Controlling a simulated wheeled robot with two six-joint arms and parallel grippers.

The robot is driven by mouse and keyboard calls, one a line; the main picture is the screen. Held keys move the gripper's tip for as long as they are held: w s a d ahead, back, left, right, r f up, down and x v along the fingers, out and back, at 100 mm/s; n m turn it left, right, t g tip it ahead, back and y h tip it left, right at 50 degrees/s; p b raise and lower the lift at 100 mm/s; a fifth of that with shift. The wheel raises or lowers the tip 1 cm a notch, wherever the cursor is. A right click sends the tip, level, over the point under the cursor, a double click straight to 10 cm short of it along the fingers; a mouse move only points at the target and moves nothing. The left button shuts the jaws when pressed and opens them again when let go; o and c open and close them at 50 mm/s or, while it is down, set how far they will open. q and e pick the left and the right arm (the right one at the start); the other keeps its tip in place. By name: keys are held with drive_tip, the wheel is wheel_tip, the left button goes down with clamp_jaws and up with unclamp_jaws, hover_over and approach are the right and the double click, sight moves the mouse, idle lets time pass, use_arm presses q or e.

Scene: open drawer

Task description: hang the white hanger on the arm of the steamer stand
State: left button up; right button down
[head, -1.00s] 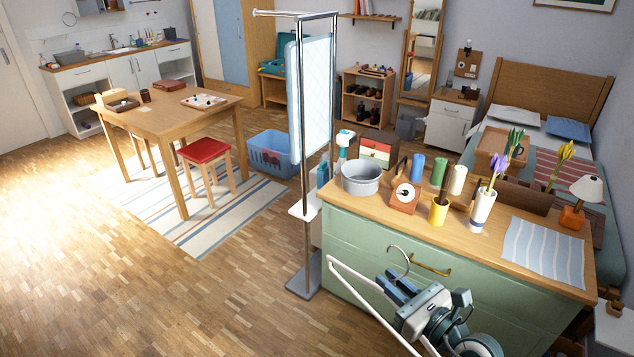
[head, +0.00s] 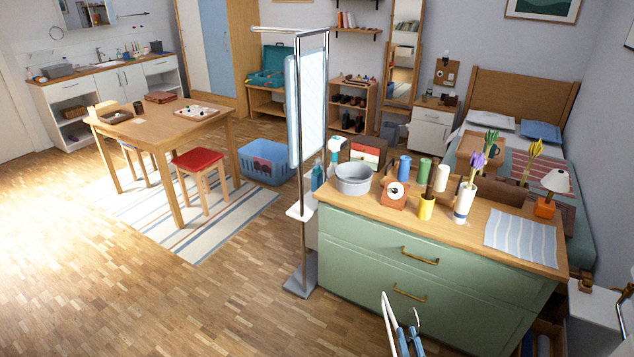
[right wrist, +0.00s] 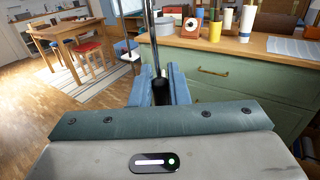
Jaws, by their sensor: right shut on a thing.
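The steamer stand (head: 305,232) is a chrome pole on a grey foot, left of the green dresser. Its thin arm (head: 273,30) reaches left from the top, and a pale padded board (head: 312,100) is mounted below. The white hanger (head: 388,318) shows only in part at the bottom of the head view, with its metal hook (head: 416,316) upright. My right gripper (head: 408,338) is shut on the hanger, low in front of the dresser and well below the stand's arm. Its blue fingers (right wrist: 160,90) show in the right wrist view. My left gripper is out of view.
The green dresser (head: 420,262) stands close by, its top crowded with a grey tub (head: 353,179), a yellow cup (head: 427,208) and a vase (head: 465,204). A blue basket (head: 264,163) and a table (head: 155,122) are farther back. Wooden floor left of the stand is clear.

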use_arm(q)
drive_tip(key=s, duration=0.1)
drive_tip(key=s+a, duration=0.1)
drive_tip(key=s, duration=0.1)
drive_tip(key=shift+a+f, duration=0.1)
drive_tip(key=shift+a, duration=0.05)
